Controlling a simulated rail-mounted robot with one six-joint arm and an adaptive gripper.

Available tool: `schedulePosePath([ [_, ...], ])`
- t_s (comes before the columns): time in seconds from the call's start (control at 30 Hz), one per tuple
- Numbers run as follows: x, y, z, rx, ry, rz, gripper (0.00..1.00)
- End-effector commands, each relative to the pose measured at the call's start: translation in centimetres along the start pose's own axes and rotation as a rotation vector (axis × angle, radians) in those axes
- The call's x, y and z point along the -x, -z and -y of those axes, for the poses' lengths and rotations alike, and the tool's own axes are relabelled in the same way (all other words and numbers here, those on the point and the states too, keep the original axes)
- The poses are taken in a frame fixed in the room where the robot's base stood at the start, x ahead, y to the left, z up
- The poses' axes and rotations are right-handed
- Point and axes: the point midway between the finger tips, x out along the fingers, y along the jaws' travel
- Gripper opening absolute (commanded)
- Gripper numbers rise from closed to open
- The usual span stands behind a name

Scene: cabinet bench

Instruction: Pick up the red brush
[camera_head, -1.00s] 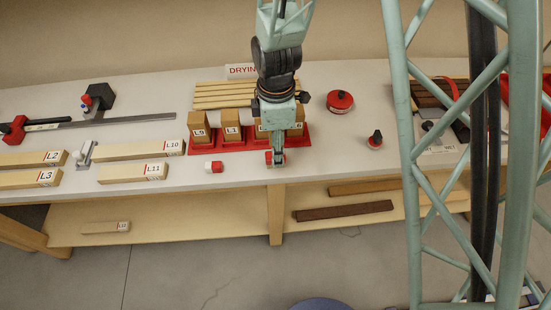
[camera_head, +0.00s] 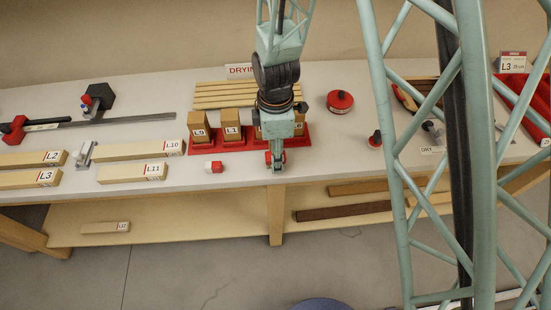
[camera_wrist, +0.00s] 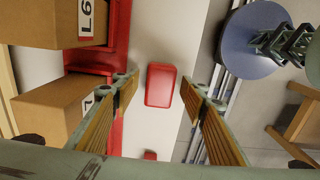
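A small red rounded block (camera_wrist: 160,85), apparently the red brush, lies on the pale bench top in the wrist view. Its bristles cannot be made out. My gripper (camera_wrist: 160,92) is open, with one finger on each side of it and a gap to both. Whether the fingertips are level with it or above it I cannot tell. In the head view my gripper (camera_head: 276,161) points down at the bench's front edge, just in front of the red tray, and some red (camera_head: 268,158) shows at its fingers; the rest is hidden.
A red tray (camera_head: 235,146) holding upright wooden blocks stands close behind my gripper. A red-and-white block (camera_head: 214,167) lies to the left. A red round tin (camera_head: 340,101) and a small red-and-black item (camera_head: 375,139) stand to the right. A lower shelf (camera_head: 180,232) is beneath.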

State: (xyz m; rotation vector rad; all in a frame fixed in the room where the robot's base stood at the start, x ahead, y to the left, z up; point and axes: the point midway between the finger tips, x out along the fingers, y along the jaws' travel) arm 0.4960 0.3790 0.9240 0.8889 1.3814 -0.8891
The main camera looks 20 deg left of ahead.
Motion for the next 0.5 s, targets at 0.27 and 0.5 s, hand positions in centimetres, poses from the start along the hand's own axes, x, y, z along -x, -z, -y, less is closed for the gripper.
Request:
schedulePosePath([
  [0.27,0.01,0.00,-0.01,0.000,0.000,0.000,0.25],
  [0.5,0.01,0.00,0.00,0.000,0.000,0.000,0.12],
])
